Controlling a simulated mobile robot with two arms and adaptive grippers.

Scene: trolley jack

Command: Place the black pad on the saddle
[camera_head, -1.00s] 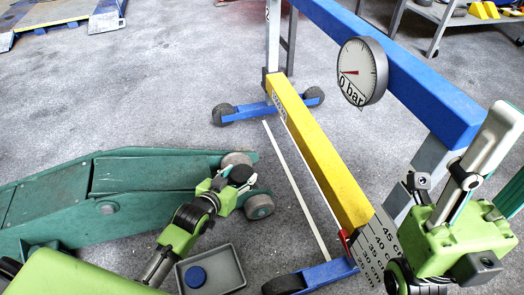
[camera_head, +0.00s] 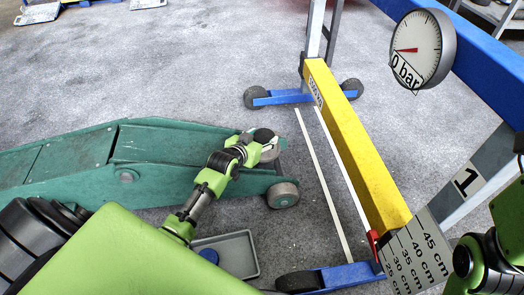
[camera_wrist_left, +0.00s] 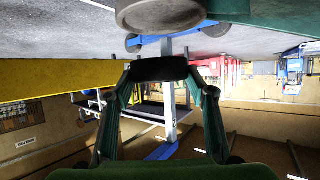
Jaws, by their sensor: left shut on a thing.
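My left gripper (camera_head: 256,142) is shut on the black pad (camera_head: 264,135), a dark round disc, at the right end of the green trolley jack (camera_head: 155,150). In the left wrist view, the pad (camera_wrist_left: 160,69) sits between both fingertips, seen edge-on. A grey round part of the jack (camera_head: 271,153) shows beside and partly behind the gripper; I cannot tell whether it is the saddle or a wheel. In the left wrist view, a round part (camera_wrist_left: 160,12) shows at the top, apart from the pad. Only part of my right arm (camera_head: 490,262) shows; its gripper is out of frame.
A grey tray (camera_head: 246,258) with a blue disc (camera_head: 208,256) lies on the floor below my left arm. A yellow beam (camera_head: 355,150) on a wheeled blue frame stands to the right, with a pressure gauge (camera_head: 423,48) and a centimetre scale (camera_head: 418,258). Open floor lies behind the jack.

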